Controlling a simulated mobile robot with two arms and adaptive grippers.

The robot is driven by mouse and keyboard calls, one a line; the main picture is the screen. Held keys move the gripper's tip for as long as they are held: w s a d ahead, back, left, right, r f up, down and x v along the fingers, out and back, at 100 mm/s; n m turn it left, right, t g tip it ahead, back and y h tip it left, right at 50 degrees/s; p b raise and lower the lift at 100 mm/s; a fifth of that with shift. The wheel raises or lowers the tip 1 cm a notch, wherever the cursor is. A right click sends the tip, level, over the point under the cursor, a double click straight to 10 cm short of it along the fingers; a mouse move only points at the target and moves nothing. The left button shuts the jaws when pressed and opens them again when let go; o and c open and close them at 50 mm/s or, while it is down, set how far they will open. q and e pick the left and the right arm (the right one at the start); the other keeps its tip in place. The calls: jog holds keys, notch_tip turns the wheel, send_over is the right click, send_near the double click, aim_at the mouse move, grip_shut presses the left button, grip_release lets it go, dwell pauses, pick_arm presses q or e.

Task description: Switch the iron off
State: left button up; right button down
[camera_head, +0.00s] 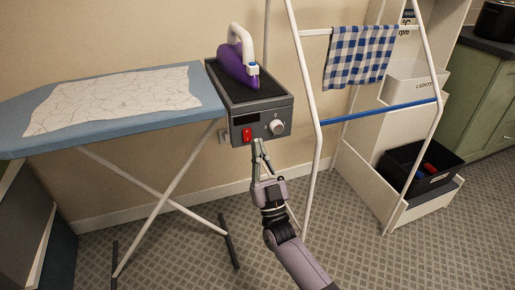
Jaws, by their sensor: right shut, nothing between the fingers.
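The purple iron (237,62) with a white handle rests on the dark top of a grey iron station (272,107) at the right end of the ironing board. The station's front has a red switch (247,134), a dark display and a round light knob (276,127). My right gripper (259,147) points up at the front of the station, just below and to the right of the red switch. Its fingers are shut and empty. I cannot tell whether the fingertips touch the station. My left gripper is not in view.
The blue ironing board (120,135) with a pale patterned cloth (115,100) extends left on crossed white legs. A white drying rack (312,90) with a checked towel (358,55) stands close on the right. Shelves with a black bin (436,165) stand farther right.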

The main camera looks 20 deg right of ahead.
jog(key=s+r+v, duration=0.1)
jog(key=v, duration=0.8)
jog(key=shift+s+f, duration=0.3)
jog(key=shift+f, duration=0.05)
jog(key=shift+w, duration=0.1)
